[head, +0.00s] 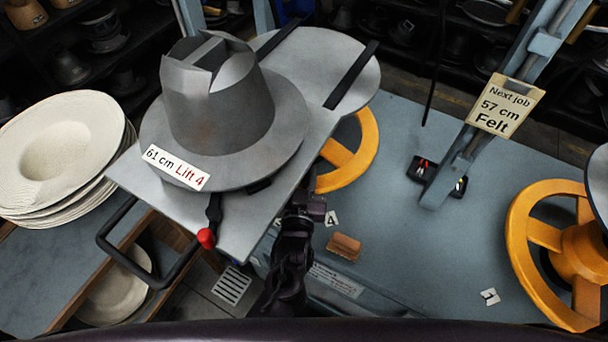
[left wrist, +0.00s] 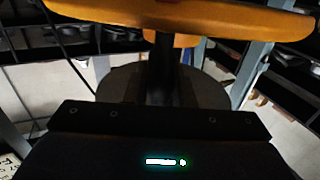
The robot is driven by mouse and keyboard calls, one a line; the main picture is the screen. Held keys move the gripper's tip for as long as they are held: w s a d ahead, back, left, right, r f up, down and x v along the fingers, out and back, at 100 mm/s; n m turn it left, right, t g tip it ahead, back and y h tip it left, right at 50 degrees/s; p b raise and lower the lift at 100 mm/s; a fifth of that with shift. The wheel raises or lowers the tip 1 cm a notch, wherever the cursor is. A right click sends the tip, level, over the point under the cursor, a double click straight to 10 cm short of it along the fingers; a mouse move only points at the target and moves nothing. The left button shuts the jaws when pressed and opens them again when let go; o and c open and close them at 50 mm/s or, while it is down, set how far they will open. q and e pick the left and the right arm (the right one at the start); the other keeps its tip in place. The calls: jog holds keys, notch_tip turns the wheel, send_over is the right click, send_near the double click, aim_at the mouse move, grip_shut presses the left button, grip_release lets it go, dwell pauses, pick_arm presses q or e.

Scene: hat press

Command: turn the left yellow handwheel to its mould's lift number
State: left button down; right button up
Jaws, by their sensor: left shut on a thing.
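The left yellow handwheel (head: 368,150) stands under the press plate (head: 330,118), which hides much of it. It also crosses the top of the left wrist view (left wrist: 220,18). The grey hat mould (head: 215,105) sits on the plate, with a label (head: 176,167) reading "61 cm Lift 4". My left gripper (head: 308,200) is at the near side of the left handwheel, beside the plate edge, and is shut on the wheel. The exact contact is hidden. A number tag (head: 332,219) reading "4" lies close to the gripper. My right gripper is not in view.
A second yellow handwheel (head: 532,225) stands at the right, with a tag (head: 489,296) reading "1" near it. A wooden block (head: 344,247) lies on the bench (head: 410,260). A red-knobbed lever (head: 206,238) and black handle (head: 145,274) project at the left.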

pick_arm(q)
jog(key=shift+d+r, duration=0.1)
jog(key=shift+d, duration=0.1)
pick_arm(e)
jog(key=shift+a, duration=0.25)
pick_arm(q)
jog(key=c, duration=1.6)
grip_release()
jog(key=o, duration=0.3)
jog(key=shift+w, duration=0.15)
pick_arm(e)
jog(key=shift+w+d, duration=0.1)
pick_arm(q)
jog(key=shift+a, duration=0.1)
jog(key=s, duration=0.2)
jog(key=s+b, duration=0.1)
jog(key=s, duration=0.1)
jog(key=s+b, duration=0.1)
jog(key=s, duration=0.1)
jog(key=shift+s+a+f, duration=0.2)
jog(key=shift+s+a, duration=0.05)
jog(key=shift+a, duration=0.05)
jog(key=shift+s+a+r, duration=0.1)
jog(key=shift+s, duration=0.5)
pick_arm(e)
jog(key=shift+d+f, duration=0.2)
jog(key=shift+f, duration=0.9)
